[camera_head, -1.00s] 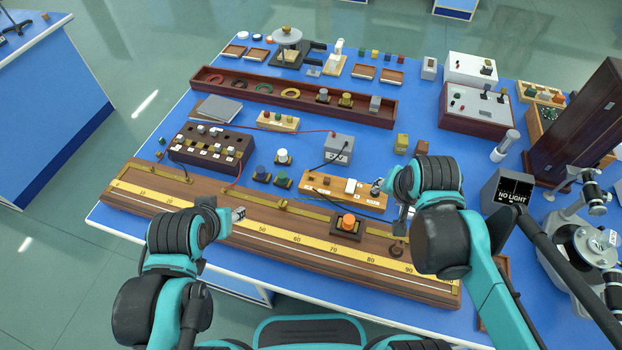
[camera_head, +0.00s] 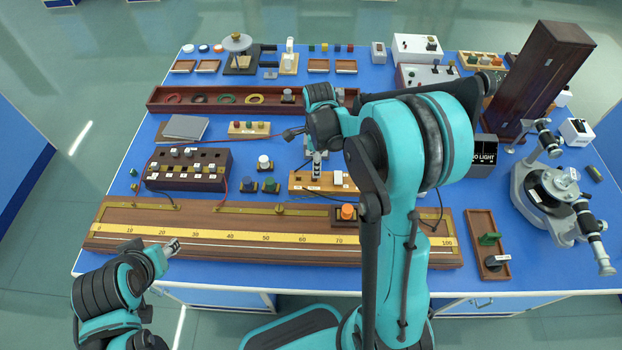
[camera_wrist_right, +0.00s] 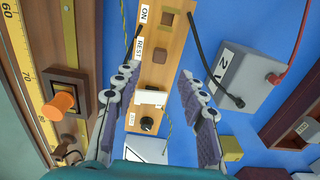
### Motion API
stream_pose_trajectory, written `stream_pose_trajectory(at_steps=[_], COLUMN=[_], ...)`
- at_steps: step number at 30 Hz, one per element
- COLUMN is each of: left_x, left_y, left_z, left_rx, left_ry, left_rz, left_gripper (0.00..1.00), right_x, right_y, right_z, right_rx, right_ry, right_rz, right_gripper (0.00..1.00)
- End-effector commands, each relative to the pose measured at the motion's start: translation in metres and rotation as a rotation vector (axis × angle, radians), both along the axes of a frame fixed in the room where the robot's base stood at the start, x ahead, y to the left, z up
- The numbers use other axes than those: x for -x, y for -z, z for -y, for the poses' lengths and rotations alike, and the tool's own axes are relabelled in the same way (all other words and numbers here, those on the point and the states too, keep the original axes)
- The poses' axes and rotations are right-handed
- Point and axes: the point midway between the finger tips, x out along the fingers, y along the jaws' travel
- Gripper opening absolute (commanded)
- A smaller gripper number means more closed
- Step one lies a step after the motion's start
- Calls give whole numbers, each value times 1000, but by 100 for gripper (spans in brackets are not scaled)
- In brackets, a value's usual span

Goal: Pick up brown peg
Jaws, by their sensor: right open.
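The pale wooden board (camera_head: 300,180) lies mid-table; the right wrist view shows the same board (camera_wrist_right: 182,42), labelled "ON" and "REST". It bears a brown square piece (camera_wrist_right: 159,54), a second brown piece (camera_wrist_right: 167,18), a white block (camera_wrist_right: 150,97) and a black knob (camera_wrist_right: 147,123). I cannot tell which brown piece is the peg. A brown block (camera_wrist_right: 248,173) also shows at the wrist view's bottom edge. My right gripper (camera_wrist_right: 157,76) is open and empty above the board, a finger on either side; it also shows in the head view (camera_head: 317,166). My left gripper (camera_head: 173,246) is by the long scale's front edge, jaws unclear.
The long wooden scale (camera_head: 220,248) runs along the front, with an orange knob (camera_head: 347,211) on it. A grey box (camera_wrist_right: 245,75) with a black lead and a yellow block (camera_wrist_right: 227,148) are right of the gripper in the wrist view. A dark switch box (camera_head: 190,168) stands left.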

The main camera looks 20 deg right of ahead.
Motion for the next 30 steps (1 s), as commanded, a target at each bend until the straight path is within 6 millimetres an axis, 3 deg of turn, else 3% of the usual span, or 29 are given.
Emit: stream_pose_trajectory(at_steps=[10,18,23,30], left_x=[0,0,0,0], left_y=[24,23,23,23], left_z=[0,0,0,0], left_rx=[0,0,0,0], left_ry=[0,0,0,0], left_rz=[0,0,0,0], left_gripper=[43,43,43,43], right_x=[-1,-1,-1,-1], right_y=[47,51,50,50], right_z=[-8,-8,-8,-8], right_rx=[0,0,0,0], right_ry=[-3,-3,-3,-3], right_rz=[1,1,1,2], right_gripper=[41,41,0,0])
